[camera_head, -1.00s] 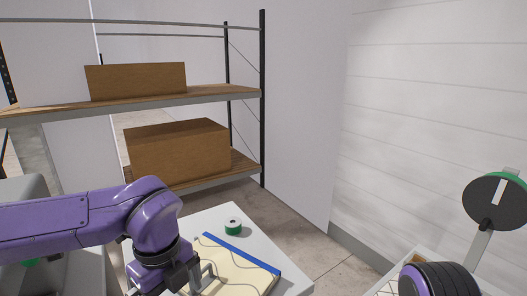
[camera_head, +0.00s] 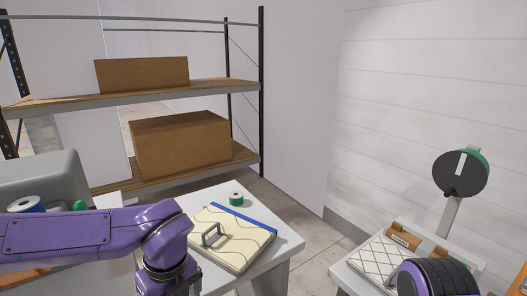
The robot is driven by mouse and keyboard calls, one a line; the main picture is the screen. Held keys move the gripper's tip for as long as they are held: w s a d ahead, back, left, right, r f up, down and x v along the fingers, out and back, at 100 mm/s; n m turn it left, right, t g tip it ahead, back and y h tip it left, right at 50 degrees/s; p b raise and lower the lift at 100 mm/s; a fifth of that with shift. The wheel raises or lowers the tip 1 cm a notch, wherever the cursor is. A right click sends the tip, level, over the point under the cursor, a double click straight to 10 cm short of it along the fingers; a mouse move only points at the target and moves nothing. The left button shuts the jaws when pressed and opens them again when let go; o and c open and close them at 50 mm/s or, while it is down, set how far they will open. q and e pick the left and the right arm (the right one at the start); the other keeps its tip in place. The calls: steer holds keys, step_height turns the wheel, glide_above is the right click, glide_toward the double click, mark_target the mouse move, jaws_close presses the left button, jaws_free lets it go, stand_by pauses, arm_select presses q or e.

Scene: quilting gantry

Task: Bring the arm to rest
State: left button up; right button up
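My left arm (camera_head: 90,232) is purple and reaches in from the left, bending down at the wrist beside the left edge of a small table. Its gripper (camera_head: 170,284) is partly in view at the bottom edge, with its fingertips cut off, so I cannot tell if it is open or shut. Of my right arm (camera_head: 438,280), only a dark ribbed and purple part shows at the bottom right; its gripper is out of view.
A cream board (camera_head: 238,246) with wavy lines, a handle (camera_head: 212,235) and a blue edge lies on the white table (camera_head: 280,240). A green-and-white spool (camera_head: 236,199) stands behind it. A white quilted piece (camera_head: 382,258) lies on the right table. Shelves (camera_head: 220,90) hold cardboard boxes.

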arm_select(q)
steer(key=s+a+f+m+t+y+b, duration=0.1)
steer(key=s+a+f+m+y, duration=0.15)
steer(key=f+m, duration=0.5)
steer(key=s+a+f+m+t+y, duration=0.1)
steer(key=a+f+m, duration=0.3)
steer(key=f, duration=0.6)
steer(key=s+a+f+m+t+y+b, duration=0.1)
steer(key=a+f+m+y, duration=0.1)
steer(key=f+m, duration=0.65)
steer(key=s+a+f+m+h, duration=0.3)
steer(key=s+f+m, duration=0.7)
steer(key=s+m, duration=0.4)
steer(key=m+b, duration=0.1)
steer(key=m, duration=0.2)
steer(key=shift+a+f, duration=0.2)
steer(key=shift+a, duration=0.15)
